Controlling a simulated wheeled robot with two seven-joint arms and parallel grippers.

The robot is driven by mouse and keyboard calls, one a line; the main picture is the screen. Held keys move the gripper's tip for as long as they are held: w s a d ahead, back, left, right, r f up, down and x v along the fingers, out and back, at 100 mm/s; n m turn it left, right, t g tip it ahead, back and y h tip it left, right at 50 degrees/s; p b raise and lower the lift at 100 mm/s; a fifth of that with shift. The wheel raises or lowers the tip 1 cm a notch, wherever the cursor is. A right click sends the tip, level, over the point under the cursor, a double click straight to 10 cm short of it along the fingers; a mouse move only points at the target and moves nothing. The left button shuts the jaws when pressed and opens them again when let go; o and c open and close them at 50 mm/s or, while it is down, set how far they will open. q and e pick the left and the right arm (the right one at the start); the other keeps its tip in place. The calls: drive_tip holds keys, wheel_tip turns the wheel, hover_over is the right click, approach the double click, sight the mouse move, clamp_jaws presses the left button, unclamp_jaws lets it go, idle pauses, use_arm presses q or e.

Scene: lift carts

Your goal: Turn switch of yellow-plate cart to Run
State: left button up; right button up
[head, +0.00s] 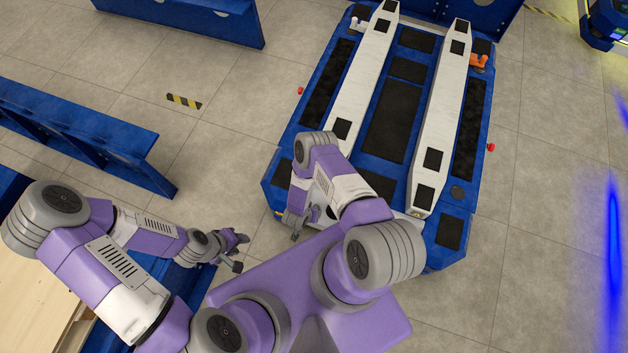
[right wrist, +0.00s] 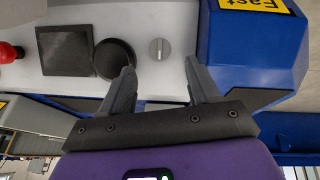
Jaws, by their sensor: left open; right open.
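The cart's panel shows upside down in the right wrist view. A small round grey switch (right wrist: 159,49) sits on the light panel, its ridge upright in the picture; no Run mark is readable. A yellow plate (right wrist: 262,4) with the word "Fast" is on the blue body beside it. My right gripper (right wrist: 160,72) is open and empty, its fingertips just short of the switch and to either side. In the head view, the blue cart (head: 392,118) has two white rails; my right arm hides its near left corner. My left gripper (head: 238,252) is open and empty, away from the cart.
On the panel are a black round part (right wrist: 115,59), a black square part (right wrist: 65,51) and a red button (right wrist: 9,52). A blue barrier (head: 85,130) stands at the left. A wooden surface (head: 35,285) lies at lower left. Floor right of the cart is clear.

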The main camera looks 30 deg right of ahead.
drive_tip(key=b+x, duration=0.3)
drive_tip(key=x, duration=0.4)
drive_tip(key=shift+f, duration=0.1)
drive_tip(key=c, duration=1)
drive_tip(key=shift+c, duration=0.2)
